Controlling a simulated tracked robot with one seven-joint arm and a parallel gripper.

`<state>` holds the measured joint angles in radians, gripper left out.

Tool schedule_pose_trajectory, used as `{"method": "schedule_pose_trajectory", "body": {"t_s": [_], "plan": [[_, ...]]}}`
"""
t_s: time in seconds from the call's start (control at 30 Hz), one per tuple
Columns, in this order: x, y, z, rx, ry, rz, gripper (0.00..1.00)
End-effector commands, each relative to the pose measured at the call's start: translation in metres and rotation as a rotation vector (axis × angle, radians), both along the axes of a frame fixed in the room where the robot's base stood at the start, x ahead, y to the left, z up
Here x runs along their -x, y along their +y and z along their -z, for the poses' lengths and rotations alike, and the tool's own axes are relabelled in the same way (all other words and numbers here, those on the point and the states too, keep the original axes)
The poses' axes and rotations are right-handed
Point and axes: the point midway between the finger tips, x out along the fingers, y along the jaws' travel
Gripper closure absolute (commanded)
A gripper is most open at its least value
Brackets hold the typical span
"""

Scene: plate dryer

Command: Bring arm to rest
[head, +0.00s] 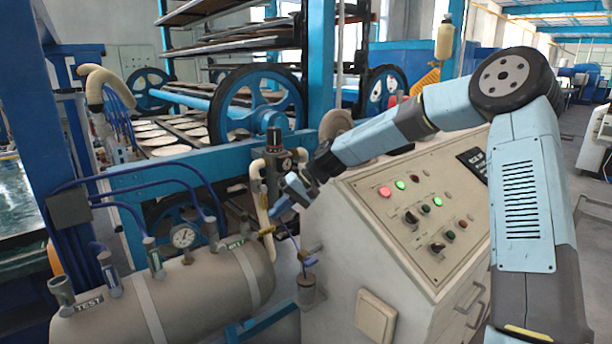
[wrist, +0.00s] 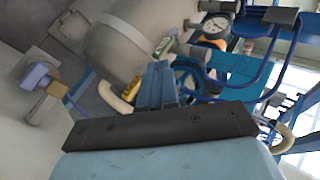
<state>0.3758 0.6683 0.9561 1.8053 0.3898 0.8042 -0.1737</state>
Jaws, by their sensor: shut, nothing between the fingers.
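My arm, pale blue with dark joints, rises at the right of the head view, bends at a high elbow and reaches left over a beige control cabinet (head: 345,255). My gripper (head: 277,212) hangs beyond the cabinet's left edge, near the valves and hoses at the right end of a beige tank (head: 185,300). In the wrist view, the shut blue fingers of my gripper (wrist: 158,72) are together with nothing held between them. The tank (wrist: 120,45) lies beyond them. Whether the fingers touch any pipe or valve cannot be told.
The cabinet top carries lit buttons (head: 385,191) and knobs below my forearm. A pressure gauge (head: 183,236) and blue hoses rise from the tank. A blue wheeled rack (head: 262,100) with trays stands behind. Open floor (head: 592,190) shows at the far right.

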Motion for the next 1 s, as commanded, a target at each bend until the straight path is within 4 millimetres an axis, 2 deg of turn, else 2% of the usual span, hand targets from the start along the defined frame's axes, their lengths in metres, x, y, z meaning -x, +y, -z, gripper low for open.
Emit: {"method": "schedule_pose_trajectory", "body": {"t_s": [0.23, 0.47, 1.0], "plan": [[0.031, -0.034, -0.005, 0.194, -0.083, -0.004, 1.0], [0.057, -0.073, -0.019, 0.351, -0.156, 0.018, 1.0], [0.131, -0.173, -0.08, 0.628, -0.319, 0.148, 1.0]]}}
